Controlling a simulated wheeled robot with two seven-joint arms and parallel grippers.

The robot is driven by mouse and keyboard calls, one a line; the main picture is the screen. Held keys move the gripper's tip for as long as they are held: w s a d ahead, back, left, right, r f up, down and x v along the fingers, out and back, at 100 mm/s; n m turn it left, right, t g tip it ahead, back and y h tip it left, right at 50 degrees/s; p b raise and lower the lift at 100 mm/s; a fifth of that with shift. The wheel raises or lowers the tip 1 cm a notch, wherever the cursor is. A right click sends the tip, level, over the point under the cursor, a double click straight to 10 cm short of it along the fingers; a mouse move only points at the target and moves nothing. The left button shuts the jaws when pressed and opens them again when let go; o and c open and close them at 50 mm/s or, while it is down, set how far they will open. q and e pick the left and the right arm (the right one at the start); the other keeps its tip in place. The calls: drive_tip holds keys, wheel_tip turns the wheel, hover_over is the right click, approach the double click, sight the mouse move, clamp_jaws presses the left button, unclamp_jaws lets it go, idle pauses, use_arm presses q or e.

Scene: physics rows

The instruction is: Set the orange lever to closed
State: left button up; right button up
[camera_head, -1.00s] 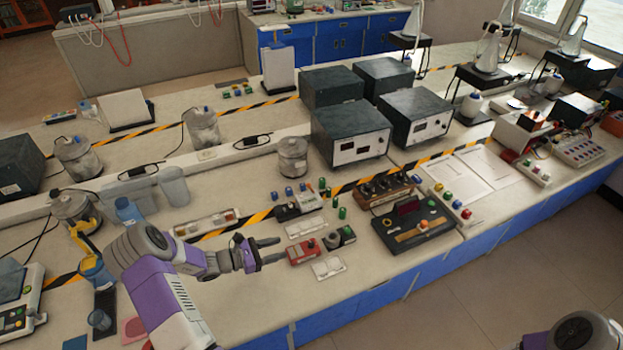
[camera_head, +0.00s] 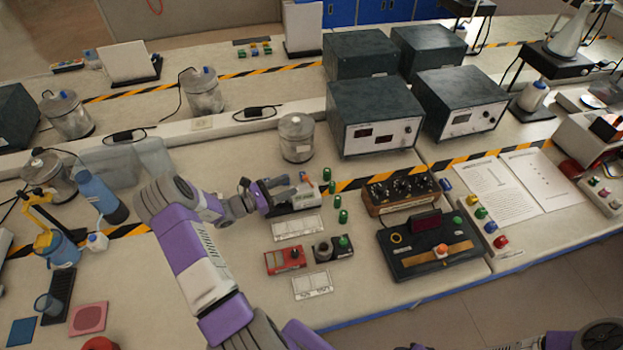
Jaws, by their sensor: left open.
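A flat orange bar (camera_head: 436,258) with a small round orange knob lies across the top of a black control box (camera_head: 400,265) at centre right. A smaller orange-red upright piece (camera_head: 304,177) shows on a small grey device (camera_head: 300,197) further left; I cannot tell its exact shape. My left gripper (camera_head: 268,194) is open at the left end of this grey device, its fingers pointing right. I cannot tell whether they touch it. The gripper is well left of the black box. My right gripper is out of view; only part of that arm shows at the bottom right.
Several green pieces (camera_head: 340,208) stand right of the grey device. A red box (camera_head: 285,260) and clear plates lie in front. A wooden box with dials (camera_head: 402,193) stands behind the black box. A metal canister (camera_head: 296,138) stands behind the gripper.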

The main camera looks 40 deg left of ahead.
sight(305, 178)
use_arm(q)
drive_tip(key=x, duration=0.7)
drive_tip(key=shift+w+d, duration=0.1)
drive_tip(key=shift+w, duration=0.15)
drive_tip(key=shift+c, duration=0.2)
clamp_jaws()
